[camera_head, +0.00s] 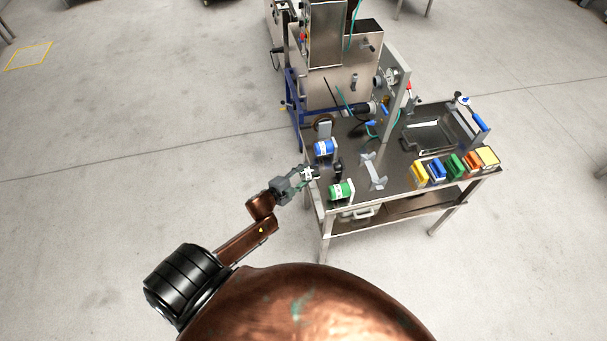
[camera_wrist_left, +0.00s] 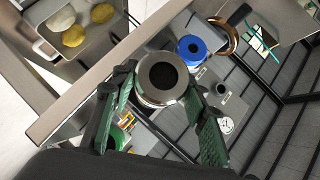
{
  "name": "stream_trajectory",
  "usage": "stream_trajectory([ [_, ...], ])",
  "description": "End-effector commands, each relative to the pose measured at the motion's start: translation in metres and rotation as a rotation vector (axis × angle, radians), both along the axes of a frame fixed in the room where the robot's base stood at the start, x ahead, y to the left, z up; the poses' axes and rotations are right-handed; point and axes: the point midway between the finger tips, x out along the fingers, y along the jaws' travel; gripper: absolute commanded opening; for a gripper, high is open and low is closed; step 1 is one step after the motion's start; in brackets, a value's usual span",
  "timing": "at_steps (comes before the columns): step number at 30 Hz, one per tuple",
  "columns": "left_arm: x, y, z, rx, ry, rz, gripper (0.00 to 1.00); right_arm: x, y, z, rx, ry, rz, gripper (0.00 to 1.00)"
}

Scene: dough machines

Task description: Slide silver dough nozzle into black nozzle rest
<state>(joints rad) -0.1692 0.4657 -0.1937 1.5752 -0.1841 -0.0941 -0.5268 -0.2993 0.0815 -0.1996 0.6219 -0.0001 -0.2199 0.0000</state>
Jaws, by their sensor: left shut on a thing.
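My left gripper (camera_head: 304,175) is shut on the silver dough nozzle (camera_wrist_left: 162,80) at the left edge of the table. In the left wrist view its green fingers (camera_wrist_left: 160,100) lie on both sides of the nozzle, whose dark round opening faces the camera. In the head view the nozzle (camera_head: 309,174) is small and partly covered by the fingers. A small black piece (camera_head: 338,169), which looks like the black nozzle rest, stands on the table between the blue and green rolls, right of the nozzle and apart from it. My right gripper is not in view.
The blue roll (camera_head: 324,148) and green roll (camera_head: 341,191) stand near the table's left edge. A grey metal bracket (camera_head: 374,172) is right of them. Several coloured holders (camera_head: 454,164) line the front right. A steel machine (camera_head: 335,70) stands behind. The floor at left is clear.

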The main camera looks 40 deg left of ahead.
Motion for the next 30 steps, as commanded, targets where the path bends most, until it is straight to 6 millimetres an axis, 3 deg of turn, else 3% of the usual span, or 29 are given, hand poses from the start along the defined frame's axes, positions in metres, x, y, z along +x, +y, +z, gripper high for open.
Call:
stream_trajectory([
  [25,0.045,-0.039,0.0,-0.002,-0.001,-0.002,0.12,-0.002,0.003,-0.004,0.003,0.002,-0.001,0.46],
  [30,0.044,-0.038,0.0,-0.001,-0.001,-0.002,0.12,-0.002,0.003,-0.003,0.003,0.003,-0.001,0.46],
])
